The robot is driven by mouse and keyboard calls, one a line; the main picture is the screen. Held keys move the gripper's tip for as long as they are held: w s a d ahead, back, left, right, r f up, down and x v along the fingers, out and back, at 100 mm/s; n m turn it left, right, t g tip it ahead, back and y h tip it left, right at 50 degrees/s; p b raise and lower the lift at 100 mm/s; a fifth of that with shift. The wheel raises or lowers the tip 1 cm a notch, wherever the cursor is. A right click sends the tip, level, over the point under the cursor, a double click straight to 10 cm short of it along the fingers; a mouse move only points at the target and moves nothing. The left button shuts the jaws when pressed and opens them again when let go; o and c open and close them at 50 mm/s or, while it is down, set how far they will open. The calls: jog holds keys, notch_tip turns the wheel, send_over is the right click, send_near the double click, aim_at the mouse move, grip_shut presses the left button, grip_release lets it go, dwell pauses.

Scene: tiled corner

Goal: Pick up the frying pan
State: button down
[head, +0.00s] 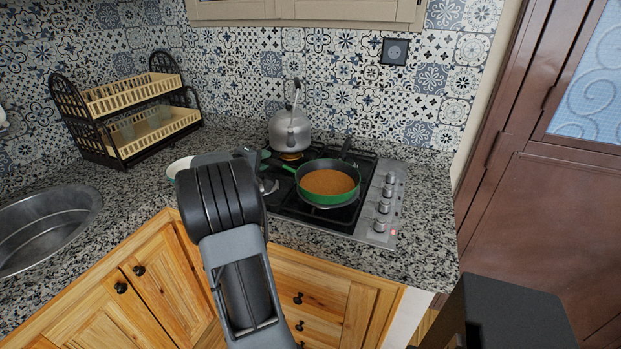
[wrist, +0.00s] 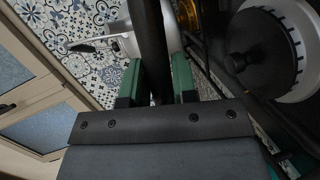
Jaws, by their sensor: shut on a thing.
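The frying pan (head: 328,187) has a green outside, a dark rim and a brown inside. In the head view it is level over the front right of the stove; I cannot tell whether it touches the grate. Its handle points left to my gripper (head: 269,162), mostly hidden there by my arm. In the wrist view my gripper (wrist: 157,88) has its green-padded fingers on both sides of a dark bar, the pan handle (wrist: 153,45), and is shut on it. The pan's bowl is not clear in the wrist view.
A grey kettle (head: 289,131) stands on the stove (head: 378,212) behind the pan. Stove knobs line the right side. A white dish (head: 179,167) is left of my gripper. A dish rack (head: 127,112) and sink (head: 42,226) are further left. The tiled wall (head: 340,85) closes the back.

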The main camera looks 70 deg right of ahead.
jog(key=shift+r, duration=0.15)
jog(key=shift+r, duration=0.4)
notch_tip(320, 180, up, 2)
jog(key=shift+r, duration=0.1)
jog(key=s+a+r+b, duration=0.1)
jog(key=s+a+r, duration=0.8)
jog(key=a, duration=0.1)
jog(key=shift+s+r+b, duration=0.3)
jog(key=shift+r+b, duration=0.05)
jog(key=shift+r, duration=0.05)
jog(key=shift+a, duration=0.1)
